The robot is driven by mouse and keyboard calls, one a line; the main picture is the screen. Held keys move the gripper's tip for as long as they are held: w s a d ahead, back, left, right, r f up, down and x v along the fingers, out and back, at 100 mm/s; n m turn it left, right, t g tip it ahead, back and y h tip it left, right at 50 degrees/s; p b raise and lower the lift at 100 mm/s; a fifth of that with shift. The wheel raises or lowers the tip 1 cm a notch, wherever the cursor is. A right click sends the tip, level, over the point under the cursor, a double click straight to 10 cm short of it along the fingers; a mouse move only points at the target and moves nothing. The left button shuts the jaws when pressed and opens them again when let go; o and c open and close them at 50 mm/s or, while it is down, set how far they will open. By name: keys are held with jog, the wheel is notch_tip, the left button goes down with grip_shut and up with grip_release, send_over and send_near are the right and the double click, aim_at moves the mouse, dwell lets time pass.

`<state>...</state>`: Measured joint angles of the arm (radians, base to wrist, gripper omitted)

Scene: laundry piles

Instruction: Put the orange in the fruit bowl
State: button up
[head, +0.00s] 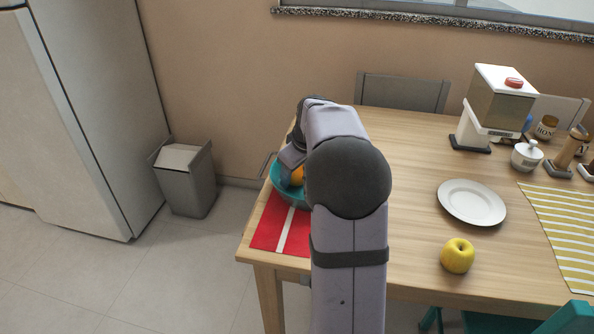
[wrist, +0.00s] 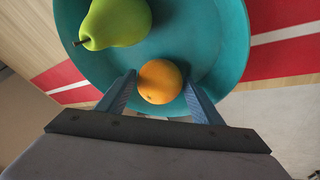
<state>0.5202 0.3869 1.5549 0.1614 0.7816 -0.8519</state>
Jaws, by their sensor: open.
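The orange (wrist: 159,82) lies inside the teal fruit bowl (wrist: 226,30), near the rim closest to my gripper in the wrist view. My gripper (wrist: 162,88) is open, with one finger on each side of the orange; small gaps seem to show between the fingers and the fruit. A green pear (wrist: 118,22) lies in the bowl beside the orange. In the head view, the bowl (head: 288,193) stands at the table's left end, and a bit of the orange (head: 297,175) shows. My arm hides most of the bowl and my gripper there.
The bowl stands on a red and white striped mat (head: 270,226). A yellow apple (head: 457,256) and a white plate (head: 472,202) are on the table to the right. A dispenser (head: 493,108) and jars stand farther back. A grey bin (head: 186,180) is on the floor at left.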

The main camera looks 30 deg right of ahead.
jog(key=p+v, duration=0.1)
jog(key=v, duration=1.1)
jog(key=shift+r, duration=0.15)
jog(key=shift+a, duration=0.15)
jog(key=s+a+f+m+y+b, duration=0.15)
jog(key=a+f, duration=0.25)
jog(key=a, duration=0.5)
jog(key=s+a+f+y, duration=0.1)
jog(key=s+a+f, duration=0.15)
jog(key=a, duration=0.65)
jog(key=s+a+f+m+y+b, duration=0.15)
jog(key=a+f, duration=0.25)
jog(key=a, duration=0.4)
jog(key=s+a+f+g, duration=0.2)
jog(key=s+a+f, duration=0.2)
jog(key=s+f, duration=0.15)
jog(key=s+d+f+g+h+p, duration=0.2)
jog(key=s+d+f+h+p, duration=0.15)
jog(key=s+d, duration=0.4)
jog(key=s+r+p, duration=0.3)
jog(key=r+p, duration=1.8)
jog(key=p, duration=0.2)
jog(key=shift+a+r+g+y, duration=0.2)
jog(key=shift+a+g+y, duration=0.05)
jog(key=shift+g+y, duration=0.15)
